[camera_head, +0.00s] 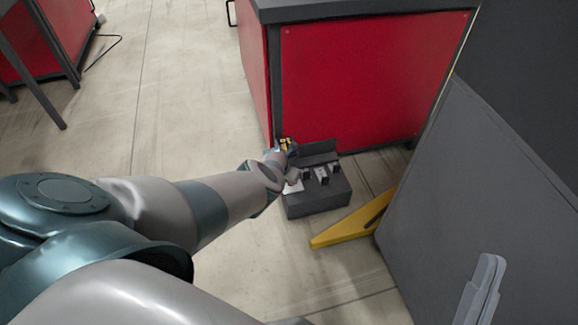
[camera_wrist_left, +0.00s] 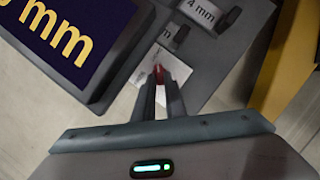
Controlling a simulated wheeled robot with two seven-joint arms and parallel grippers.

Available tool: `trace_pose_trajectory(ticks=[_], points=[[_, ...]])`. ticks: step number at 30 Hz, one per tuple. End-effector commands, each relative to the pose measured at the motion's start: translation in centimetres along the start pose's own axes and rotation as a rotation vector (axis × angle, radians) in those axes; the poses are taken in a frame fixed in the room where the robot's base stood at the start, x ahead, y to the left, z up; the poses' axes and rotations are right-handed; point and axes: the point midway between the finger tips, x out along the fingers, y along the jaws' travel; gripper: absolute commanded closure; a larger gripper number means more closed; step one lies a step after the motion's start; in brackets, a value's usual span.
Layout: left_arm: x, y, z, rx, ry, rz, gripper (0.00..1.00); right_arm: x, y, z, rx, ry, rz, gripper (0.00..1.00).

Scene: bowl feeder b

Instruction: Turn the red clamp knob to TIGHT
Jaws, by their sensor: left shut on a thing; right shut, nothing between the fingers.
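In the left wrist view, the fingers of my left gripper (camera_wrist_left: 158,88) are shut on the small red clamp knob (camera_wrist_left: 158,73). Only a bit of red shows between the fingertips, and the way the knob points cannot be read. The knob stands over a pale plate (camera_wrist_left: 138,72) on a grey unit (camera_wrist_left: 222,58). In the head view, my left arm reaches to this dark grey unit (camera_head: 318,203) on the floor, and my wrist hides the knob and fingers. My right gripper (camera_head: 484,285) is shut and empty at the lower right.
A dark blue display (camera_wrist_left: 75,40) with yellow "mm" lettering stands beside the fingers. A "4 mm" label (camera_wrist_left: 200,12) is on a block behind. A red cabinet (camera_head: 365,80) stands behind the unit. A yellow foot (camera_head: 345,225) and grey panel (camera_head: 480,190) bound the right.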

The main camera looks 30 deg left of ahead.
Motion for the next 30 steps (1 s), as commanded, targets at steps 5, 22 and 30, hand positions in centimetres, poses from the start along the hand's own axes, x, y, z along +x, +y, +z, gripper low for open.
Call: trace_pose_trajectory(ticks=[5, 22, 30], points=[[0.0, 0.0, 0.0, 0.003, 0.001, 0.000, 1.00, 0.0, 0.0, 0.0, 0.000, 0.000, 0.000, 1.00], [-0.2, 0.0, 0.0, 0.000, 0.000, 0.001, 0.70, 0.0, 0.0, 0.4, 0.001, -0.027, -0.001, 1.00], [-1.3, 0.0, 0.1, 0.000, 0.001, 0.001, 0.70, -0.7, -0.4, 2.8, 0.016, -0.184, 0.006, 1.00]])
